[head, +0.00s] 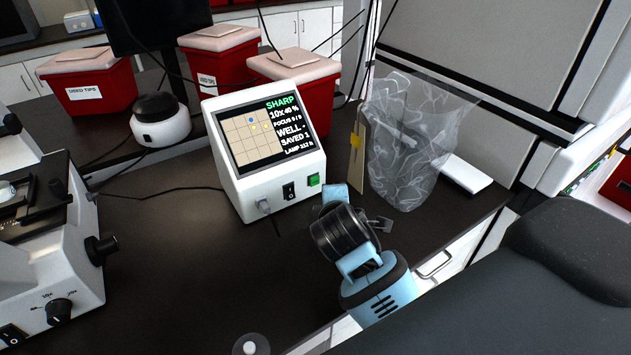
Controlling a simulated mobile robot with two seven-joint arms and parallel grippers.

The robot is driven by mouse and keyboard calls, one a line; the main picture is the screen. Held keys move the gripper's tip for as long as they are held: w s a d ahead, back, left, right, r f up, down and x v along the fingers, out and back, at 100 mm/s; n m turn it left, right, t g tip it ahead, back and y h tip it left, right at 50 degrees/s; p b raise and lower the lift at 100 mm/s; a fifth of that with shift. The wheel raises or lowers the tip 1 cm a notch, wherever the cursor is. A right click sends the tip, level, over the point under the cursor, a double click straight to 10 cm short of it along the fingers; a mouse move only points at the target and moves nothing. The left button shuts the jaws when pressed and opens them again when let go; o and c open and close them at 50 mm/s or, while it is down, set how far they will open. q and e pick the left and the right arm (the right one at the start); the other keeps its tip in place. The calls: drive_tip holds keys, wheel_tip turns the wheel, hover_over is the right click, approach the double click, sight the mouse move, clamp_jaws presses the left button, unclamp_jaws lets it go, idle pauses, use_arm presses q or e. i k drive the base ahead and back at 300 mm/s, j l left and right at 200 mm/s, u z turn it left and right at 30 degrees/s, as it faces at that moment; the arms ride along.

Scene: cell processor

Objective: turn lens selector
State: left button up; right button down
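The white microscope-like device (80,270) stands at the left edge, partly cut off. A black knob (58,311) with small markings around it, likely the lens selector, is on its lower front. A second black knob (104,246) sticks out of its right side. My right gripper (362,212), on a blue and black wrist, is over the right part of the bench, well away from the knobs. The wrist hides most of its fingers, so its opening is unclear. My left gripper is out of view.
A white monitor box (286,180) stands mid-bench, its screen reading SHARP and 10x. A clear bag (410,150) stands to its right. Red bins (95,95) and a small white device with a black top (160,122) are behind. The dark bench between device and monitor is mostly clear.

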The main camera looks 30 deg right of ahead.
sight(58, 310)
drive_tip(key=k+j, duration=0.75)
drive_tip(key=k, duration=0.1)
